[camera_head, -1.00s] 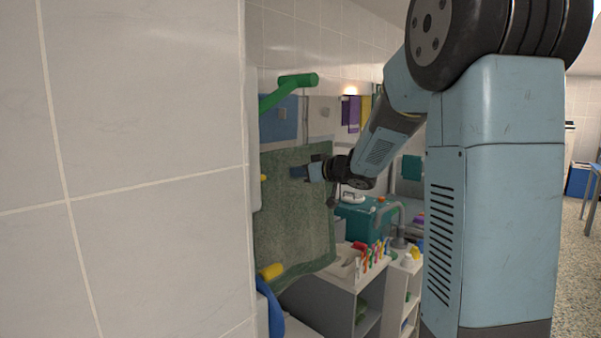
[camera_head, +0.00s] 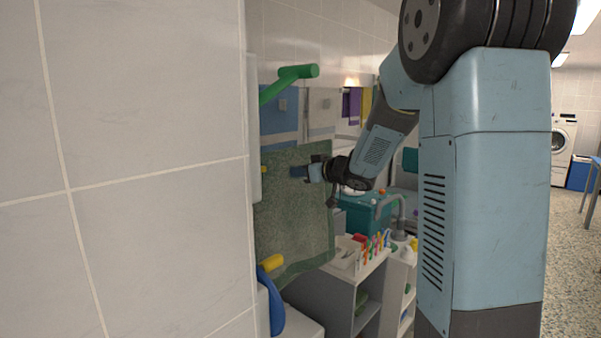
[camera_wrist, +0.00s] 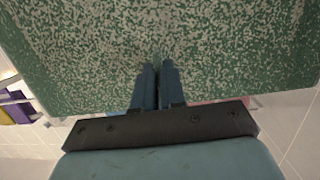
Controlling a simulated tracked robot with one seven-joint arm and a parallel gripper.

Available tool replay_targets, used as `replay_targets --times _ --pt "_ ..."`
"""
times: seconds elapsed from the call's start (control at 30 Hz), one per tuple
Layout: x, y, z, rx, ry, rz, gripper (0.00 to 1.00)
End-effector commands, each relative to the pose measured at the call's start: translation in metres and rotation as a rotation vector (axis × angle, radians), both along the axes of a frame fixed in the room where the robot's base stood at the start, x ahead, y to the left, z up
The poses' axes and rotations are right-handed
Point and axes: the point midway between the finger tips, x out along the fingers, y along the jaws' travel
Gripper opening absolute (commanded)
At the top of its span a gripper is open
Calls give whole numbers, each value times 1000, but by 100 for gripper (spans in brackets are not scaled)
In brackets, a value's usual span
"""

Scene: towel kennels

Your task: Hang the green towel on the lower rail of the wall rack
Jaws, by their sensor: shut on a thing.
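The green towel (camera_head: 292,220) hangs spread out from my gripper (camera_head: 306,172) in the head view, a speckled green sheet. My gripper is shut on its upper part. In the wrist view the towel (camera_wrist: 200,45) fills the upper picture, and the gripper's two fingers (camera_wrist: 158,80) are closed together on it. At the wall rack's side, a green bar (camera_head: 290,85) sticks out above the towel, and a yellow bar end (camera_head: 272,262) shows in front of the towel's lower left part. The rest of the rack is hidden behind the tiled wall corner and the towel.
A tiled wall (camera_head: 140,180) fills the left side close by. A blue rounded thing (camera_head: 272,305) is below the yellow bar. A white shelf unit (camera_head: 345,275) with small colourful items stands below and right of the towel. A teal tub (camera_head: 365,213) is behind it.

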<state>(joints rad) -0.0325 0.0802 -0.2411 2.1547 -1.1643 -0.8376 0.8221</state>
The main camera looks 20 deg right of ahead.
Motion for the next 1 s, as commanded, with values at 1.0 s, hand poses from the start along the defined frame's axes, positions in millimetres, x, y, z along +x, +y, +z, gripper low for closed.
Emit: replay_targets --times 1.0 --pt "-1 0 -27 -2 0 -1 16"
